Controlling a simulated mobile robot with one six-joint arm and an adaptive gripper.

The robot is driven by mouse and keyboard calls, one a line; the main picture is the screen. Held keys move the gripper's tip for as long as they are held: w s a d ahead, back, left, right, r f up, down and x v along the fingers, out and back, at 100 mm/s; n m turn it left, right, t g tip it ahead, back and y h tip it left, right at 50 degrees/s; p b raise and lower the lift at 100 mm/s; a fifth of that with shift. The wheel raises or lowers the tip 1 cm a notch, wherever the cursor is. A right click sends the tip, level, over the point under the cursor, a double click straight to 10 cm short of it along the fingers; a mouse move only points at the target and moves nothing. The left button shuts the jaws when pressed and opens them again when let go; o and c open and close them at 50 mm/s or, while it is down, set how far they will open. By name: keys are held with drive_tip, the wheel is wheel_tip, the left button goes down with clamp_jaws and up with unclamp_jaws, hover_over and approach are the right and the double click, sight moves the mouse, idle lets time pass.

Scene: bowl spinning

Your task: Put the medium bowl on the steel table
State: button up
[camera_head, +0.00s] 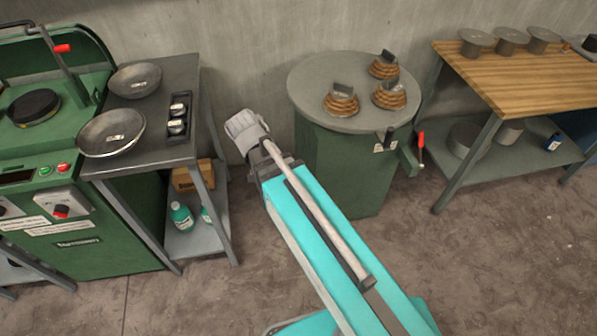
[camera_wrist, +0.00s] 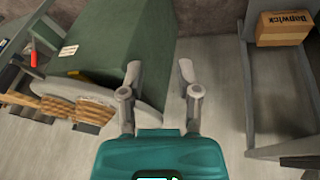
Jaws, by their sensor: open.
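Two grey metal bowls with white labels are on the dark steel table (camera_head: 184,72) at the left of the head view. The larger-looking near bowl (camera_head: 111,134) is at the table's left front edge, and the other bowl (camera_head: 135,80) is behind it. I cannot read the labels or tell which bowl is the medium one. My gripper (camera_wrist: 160,73) is open and empty in the wrist view, its two fingers apart. In the head view my arm's end is between the steel table and the round table, away from both bowls.
A round table (camera_head: 310,75) on a green drum holds three ringed brown pieces (camera_head: 341,99). A black tray (camera_head: 178,118) with small weights lies on the steel table. A green machine (camera_head: 60,150) is left; a wooden workbench (camera_head: 520,75) is right. A cardboard box (camera_wrist: 283,28) sits low.

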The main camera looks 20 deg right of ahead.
drive_tip(key=s+d+f+n+g+y, duration=0.1)
drive_tip(key=s+d+n+g+y, duration=0.1)
drive_tip(key=s+d, duration=0.4)
drive_tip(key=shift+s+d+n+g+y, duration=0.3)
drive_tip(key=shift+d+n+y, duration=0.4)
drive_tip(key=shift+d, duration=0.2)
wheel_tip(320, 180, up, 9)
drive_tip(key=p, duration=0.9)
drive_tip(key=shift+f, duration=0.1)
